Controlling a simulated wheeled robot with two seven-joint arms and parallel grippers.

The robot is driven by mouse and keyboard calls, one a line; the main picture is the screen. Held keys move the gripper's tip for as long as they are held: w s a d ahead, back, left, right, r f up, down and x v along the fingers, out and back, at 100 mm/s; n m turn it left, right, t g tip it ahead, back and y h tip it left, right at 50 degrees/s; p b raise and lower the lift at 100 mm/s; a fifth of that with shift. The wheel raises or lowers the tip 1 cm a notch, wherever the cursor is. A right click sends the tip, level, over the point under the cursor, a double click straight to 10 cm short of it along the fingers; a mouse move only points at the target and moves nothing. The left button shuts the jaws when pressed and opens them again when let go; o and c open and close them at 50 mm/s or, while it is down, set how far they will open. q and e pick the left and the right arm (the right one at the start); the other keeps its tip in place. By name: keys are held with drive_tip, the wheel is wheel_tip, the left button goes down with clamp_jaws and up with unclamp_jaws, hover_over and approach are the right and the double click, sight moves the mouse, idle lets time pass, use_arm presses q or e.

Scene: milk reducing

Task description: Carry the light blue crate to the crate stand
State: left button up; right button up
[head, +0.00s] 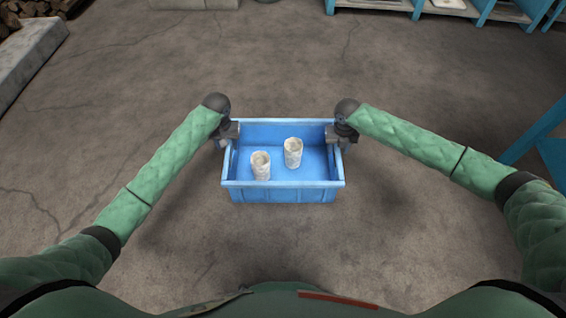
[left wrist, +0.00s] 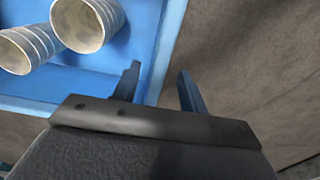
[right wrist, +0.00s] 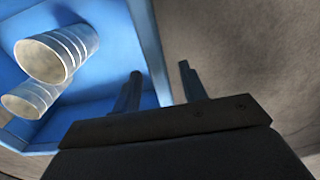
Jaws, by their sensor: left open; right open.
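The light blue crate (head: 283,194) is held up level between my two arms in the middle of the head view. Two whitish ribbed cups, a left one (head: 260,166) and a right one (head: 293,153), stand inside it. My left gripper (head: 230,133) is at the crate's left wall; in the left wrist view its fingers (left wrist: 158,88) stand apart on either side of the wall (left wrist: 163,50). My right gripper (head: 337,135) is at the right wall; in the right wrist view its fingers (right wrist: 159,85) also straddle the wall (right wrist: 150,50). Contact with the wall is unclear.
Bare concrete floor surrounds the crate. A blue-framed stand or bench (head: 480,12) is at the top right, and a blue frame (head: 545,135) is at the right edge. A stone block (head: 30,55) and stacked logs (head: 30,10) are at the top left.

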sight(228, 149)
use_arm(q)
drive_tip(key=shift+f, duration=1.85)
use_arm(e)
drive_tip(key=shift+f, duration=1.75)
use_arm(q)
clamp_jaws()
use_arm(e)
clamp_jaws()
use_arm(q)
drive_tip(key=shift+r, duration=0.1)
